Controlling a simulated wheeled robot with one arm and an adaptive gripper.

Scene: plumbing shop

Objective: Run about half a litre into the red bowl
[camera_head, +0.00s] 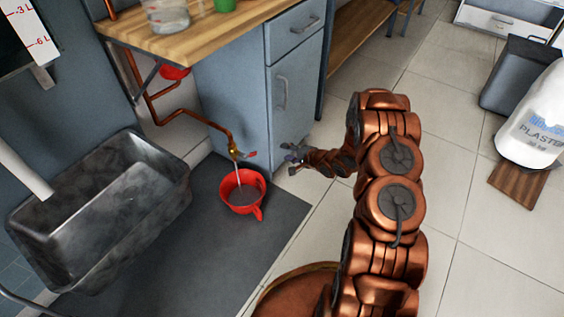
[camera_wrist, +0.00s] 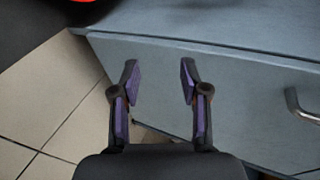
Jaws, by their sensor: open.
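The red bowl (camera_head: 227,196) stands upright on the dark mat, its handle toward the front right. It is under a brass tap (camera_head: 233,149) on a copper pipe. A thin pale stream seems to run from the tap's spout into the bowl, which shows a greyish surface inside; its level cannot be read. A small red lever (camera_head: 250,155) shows at the tap's right side. My gripper (camera_head: 290,158) is open and empty, right of the tap and apart from it, in front of the cabinet. In the wrist view my gripper (camera_wrist: 160,76) has nothing between its fingers; a red edge shows at the top.
A grey metal trough (camera_head: 110,210) stands left of the bowl on the dark mat (camera_head: 215,250). The blue-grey cabinet (camera_head: 225,115) under the wooden worktop (camera_head: 195,42) is close to my gripper. A plaster container (camera_head: 535,120) stands at the right. Tiled floor between is clear.

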